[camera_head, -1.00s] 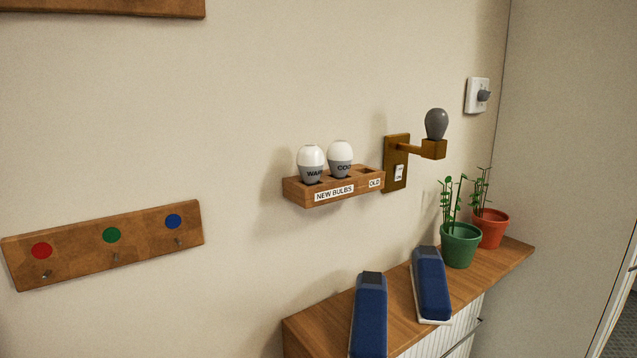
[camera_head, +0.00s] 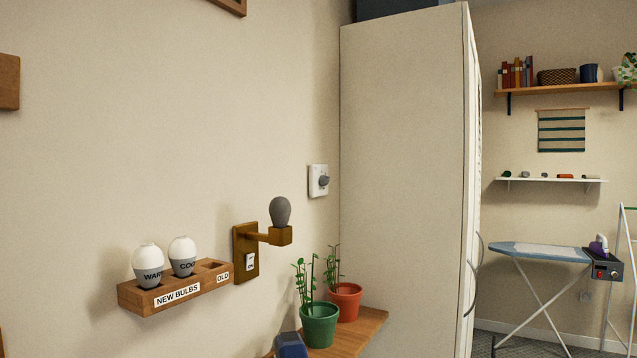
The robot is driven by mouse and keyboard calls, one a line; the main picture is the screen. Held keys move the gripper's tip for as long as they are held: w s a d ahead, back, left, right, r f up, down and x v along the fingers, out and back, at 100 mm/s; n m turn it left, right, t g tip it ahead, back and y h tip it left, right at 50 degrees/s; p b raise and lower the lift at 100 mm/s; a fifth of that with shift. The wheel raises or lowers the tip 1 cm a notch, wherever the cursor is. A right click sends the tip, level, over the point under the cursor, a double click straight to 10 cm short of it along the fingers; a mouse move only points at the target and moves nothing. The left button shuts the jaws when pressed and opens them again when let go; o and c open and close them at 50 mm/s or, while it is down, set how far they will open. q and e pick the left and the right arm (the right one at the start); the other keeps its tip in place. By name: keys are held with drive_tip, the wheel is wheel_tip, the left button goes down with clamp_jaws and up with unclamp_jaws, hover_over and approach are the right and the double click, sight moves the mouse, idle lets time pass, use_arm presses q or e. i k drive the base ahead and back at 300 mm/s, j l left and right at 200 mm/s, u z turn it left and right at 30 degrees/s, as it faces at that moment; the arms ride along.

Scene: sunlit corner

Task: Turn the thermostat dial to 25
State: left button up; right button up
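A small white wall plate with a grey round knob (camera_head: 324,181) is on the wall, just left of the tall pale cabinet; it looks like the thermostat dial. It is seen from the side, and I cannot read any numbers or the knob's setting. Neither of my grippers is in view.
A wall lamp with a grey bulb (camera_head: 280,211) and a bulb rack (camera_head: 210,285) are left of the dial. A green pot (camera_head: 319,325) and a terracotta pot (camera_head: 345,302) stand on a wooden top (camera_head: 368,325) below. A tall cabinet (camera_head: 402,190) stands right.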

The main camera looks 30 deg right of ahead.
sight(324, 180)
drive_tip(key=i+l+u, duration=0.1)
drive_tip(key=l, duration=1.3)
drive_tip(key=i+l+u, duration=0.15)
drive_tip(key=l, duration=0.55)
